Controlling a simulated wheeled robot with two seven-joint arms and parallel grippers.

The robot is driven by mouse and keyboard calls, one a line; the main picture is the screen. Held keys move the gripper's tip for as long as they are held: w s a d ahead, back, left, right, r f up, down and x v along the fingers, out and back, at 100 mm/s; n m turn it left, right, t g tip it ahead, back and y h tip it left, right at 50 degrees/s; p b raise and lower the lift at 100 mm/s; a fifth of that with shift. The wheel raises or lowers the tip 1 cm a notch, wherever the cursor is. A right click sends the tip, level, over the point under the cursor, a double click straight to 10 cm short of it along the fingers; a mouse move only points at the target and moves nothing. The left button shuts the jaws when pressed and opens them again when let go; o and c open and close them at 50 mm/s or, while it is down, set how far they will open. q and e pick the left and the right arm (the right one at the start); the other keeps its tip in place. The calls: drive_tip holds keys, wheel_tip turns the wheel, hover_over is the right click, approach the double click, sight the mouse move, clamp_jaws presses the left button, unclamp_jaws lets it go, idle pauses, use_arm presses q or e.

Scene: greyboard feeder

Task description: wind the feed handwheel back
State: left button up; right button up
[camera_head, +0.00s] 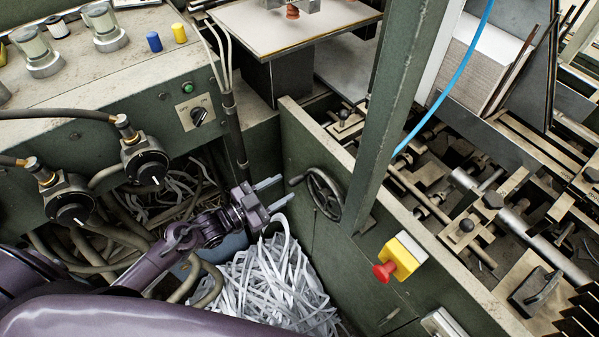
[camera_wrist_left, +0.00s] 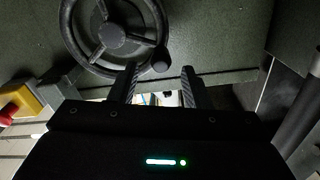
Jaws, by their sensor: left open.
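The feed handwheel (camera_head: 324,194) is a dark spoked wheel on the side of the green machine panel. Its handle knob (camera_head: 296,181) sticks out on the left side of the rim. My left gripper (camera_head: 275,192) is open and empty, just left of the wheel, with its fingers pointing toward the panel. In the left wrist view the handwheel (camera_wrist_left: 115,36) fills the upper left. There the knob (camera_wrist_left: 160,60) lies just above the two fingers (camera_wrist_left: 160,82), between their tips in the picture. I cannot tell if it touches them. My right gripper is not in view.
A red emergency button (camera_head: 384,271) on a yellow box sits right of the wheel. A green post (camera_head: 392,120) rises beside it. Shredded paper strips (camera_head: 275,285) heap below my left gripper. Hoses and a dial panel (camera_head: 197,112) stand on the left.

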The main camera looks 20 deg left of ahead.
sight(296, 180)
use_arm(q)
drive_tip(key=x, duration=0.4)
drive_tip(key=shift+w+d+p, duration=0.1)
drive_tip(key=shift+w+p, duration=0.1)
drive_tip(key=shift+p, duration=0.2)
drive_tip(key=shift+w+d, duration=0.2)
drive_tip(key=shift+w, duration=0.15)
drive_tip(key=shift+w+d+f, duration=0.1)
drive_tip(key=shift+w+d, duration=0.05)
drive_tip(key=shift+d, duration=0.05)
drive_tip(key=c, duration=0.9)
clamp_jaws()
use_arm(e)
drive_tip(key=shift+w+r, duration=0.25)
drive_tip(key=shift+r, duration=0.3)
